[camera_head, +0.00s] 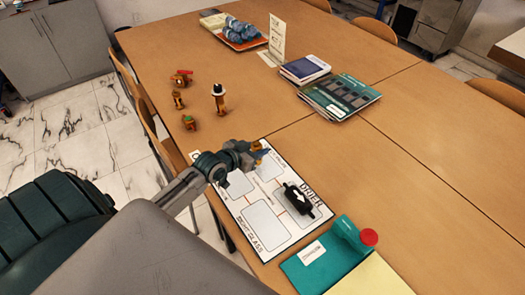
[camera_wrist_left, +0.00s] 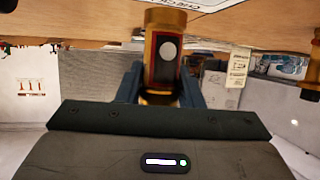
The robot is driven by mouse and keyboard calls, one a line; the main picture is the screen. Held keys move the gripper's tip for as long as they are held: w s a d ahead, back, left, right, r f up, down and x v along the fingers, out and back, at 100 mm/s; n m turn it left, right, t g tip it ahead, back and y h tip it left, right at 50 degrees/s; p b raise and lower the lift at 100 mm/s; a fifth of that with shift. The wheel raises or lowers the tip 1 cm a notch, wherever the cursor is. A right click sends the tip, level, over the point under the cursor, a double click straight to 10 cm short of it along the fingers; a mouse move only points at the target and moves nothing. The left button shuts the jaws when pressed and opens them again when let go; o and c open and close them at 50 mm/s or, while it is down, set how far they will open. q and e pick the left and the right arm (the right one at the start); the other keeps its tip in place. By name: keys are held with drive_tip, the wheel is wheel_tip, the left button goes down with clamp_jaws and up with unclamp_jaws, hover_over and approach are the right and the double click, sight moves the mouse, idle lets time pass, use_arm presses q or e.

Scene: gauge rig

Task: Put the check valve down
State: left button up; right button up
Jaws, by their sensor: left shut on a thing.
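The check valve (camera_wrist_left: 164,48) is a brass body with a dark, red-edged panel and a pale round spot. It fills the upper middle of the left wrist view. My left gripper (camera_wrist_left: 161,80) is shut on it, one finger on each side. In the head view my left gripper (camera_head: 256,156) is over the upper part of a white mat (camera_head: 240,206) with printed outlines and labels. Only a bit of brass shows at its tip there. I cannot tell whether the valve touches the mat. My right gripper is not in view.
A black drier (camera_head: 302,199) lies on the mat's right side. A teal pouch (camera_head: 325,262) lies below the mat. Books (camera_head: 340,95) lie beyond. The table between is clear.

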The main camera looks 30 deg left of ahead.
use_arm(q)
drive_tip(key=shift+w+f, duration=0.1)
drive_tip(key=shift+w, duration=1.05)
drive_tip(key=f, duration=0.1)
drive_tip(key=w+f, duration=0.1)
drive_tip(key=f, duration=0.1)
drive_tip(key=shift+f+p, duration=0.25)
drive_tip(key=shift+p, duration=0.15)
drive_tip(key=shift+f, duration=0.2)
drive_tip(key=o, duration=1)
drive_tip(key=shift+o, duration=0.2)
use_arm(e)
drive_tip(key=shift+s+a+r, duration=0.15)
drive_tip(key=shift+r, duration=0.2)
